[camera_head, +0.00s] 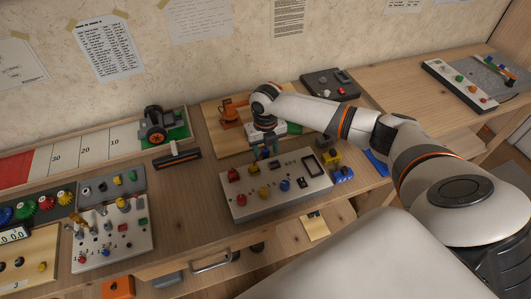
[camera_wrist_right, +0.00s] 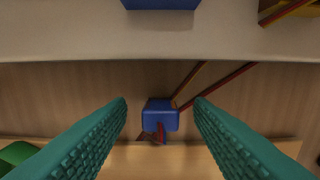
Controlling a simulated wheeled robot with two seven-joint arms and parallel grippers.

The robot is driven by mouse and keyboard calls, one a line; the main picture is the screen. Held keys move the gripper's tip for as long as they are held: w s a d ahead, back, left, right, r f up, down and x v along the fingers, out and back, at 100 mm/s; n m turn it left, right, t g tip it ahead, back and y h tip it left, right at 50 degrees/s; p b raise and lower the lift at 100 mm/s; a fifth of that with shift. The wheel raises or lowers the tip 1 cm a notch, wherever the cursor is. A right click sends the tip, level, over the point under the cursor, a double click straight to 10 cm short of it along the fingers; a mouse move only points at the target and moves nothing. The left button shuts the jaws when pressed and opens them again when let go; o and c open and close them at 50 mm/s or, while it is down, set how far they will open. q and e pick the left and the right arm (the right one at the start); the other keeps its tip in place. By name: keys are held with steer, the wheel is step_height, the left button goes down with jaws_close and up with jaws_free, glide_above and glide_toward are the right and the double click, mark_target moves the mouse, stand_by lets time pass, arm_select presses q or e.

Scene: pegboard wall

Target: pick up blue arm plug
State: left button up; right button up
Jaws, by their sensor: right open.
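The blue arm plug (camera_wrist_right: 160,115) shows in the right wrist view as a small blue block with a dark red part at its lower side. It lies on the wood between a white panel and a lighter board. My right gripper (camera_wrist_right: 160,108) is open, with its teal fingers on either side of the plug and a gap on each side. In the head view my right gripper (camera_head: 266,153) points down behind the white panel (camera_head: 240,212); the plug cannot be clearly made out there. My left gripper is not in view.
Dark red cables (camera_wrist_right: 222,84) run beside the plug. The panel carries a blue block (camera_wrist_right: 160,3) and several coloured parts. An orange toy arm (camera_head: 230,116) stands on a wooden board behind. A black-wheeled model (camera_head: 155,124) stands to the left.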

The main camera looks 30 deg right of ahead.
jaws_close()
steer(key=shift+r, duration=0.1)
